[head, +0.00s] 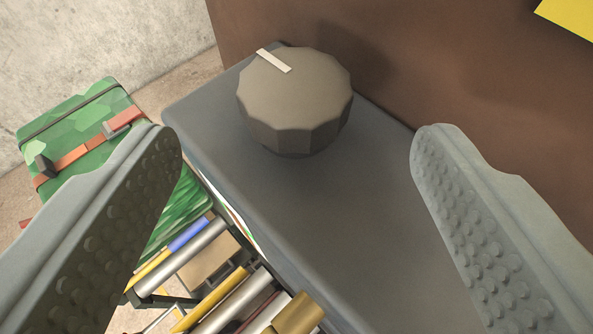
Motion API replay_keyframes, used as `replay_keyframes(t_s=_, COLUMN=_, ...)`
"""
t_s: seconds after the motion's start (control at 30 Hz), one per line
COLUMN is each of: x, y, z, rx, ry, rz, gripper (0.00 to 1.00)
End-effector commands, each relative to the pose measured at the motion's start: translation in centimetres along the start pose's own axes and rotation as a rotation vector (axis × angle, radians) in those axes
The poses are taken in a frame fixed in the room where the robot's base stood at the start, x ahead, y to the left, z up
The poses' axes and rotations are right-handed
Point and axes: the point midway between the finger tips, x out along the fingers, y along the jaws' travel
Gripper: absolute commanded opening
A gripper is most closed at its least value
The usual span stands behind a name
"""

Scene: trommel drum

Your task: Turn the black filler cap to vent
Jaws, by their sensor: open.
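The filler cap (294,100) is a dark, faceted round knob on top of a grey box-like housing (330,215). It carries a pale pointer mark (273,61) at its upper left edge, pointing to the upper left in the picture. No label for vent can be read around it. My gripper (293,135) is open, with one studded finger at the left and one at the right. The cap shows between and slightly beyond the fingertips, and neither finger touches it. The cap's far side is hidden.
A brown wall (430,75) rises right behind the housing, with a yellow patch (572,16) at the top right. A green case with orange straps (75,115) lies lower at the left. Coloured rods and tubes (215,285) sit below the housing's left edge.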

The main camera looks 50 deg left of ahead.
Motion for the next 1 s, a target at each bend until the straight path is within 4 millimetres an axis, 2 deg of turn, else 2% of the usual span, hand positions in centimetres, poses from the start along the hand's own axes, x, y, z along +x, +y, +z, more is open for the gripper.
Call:
replay_keyframes(t_s=0.3, x=-6.5, y=0.1, z=0.0, rx=0.0, ry=0.001, rz=0.001, gripper=0.71)
replay_keyframes(t_s=0.5, x=-9.4, y=0.0, z=0.0, rx=0.001, ry=0.0, rz=0.0, gripper=0.71)
replay_keyframes(t_s=0.7, x=-10.9, y=0.0, z=0.0, rx=0.001, ry=-0.001, rz=-0.001, gripper=0.71)
replay_keyframes(t_s=1.0, x=-11.1, y=0.0, z=0.1, rx=0.001, ry=-0.001, rz=-0.001, gripper=0.71)
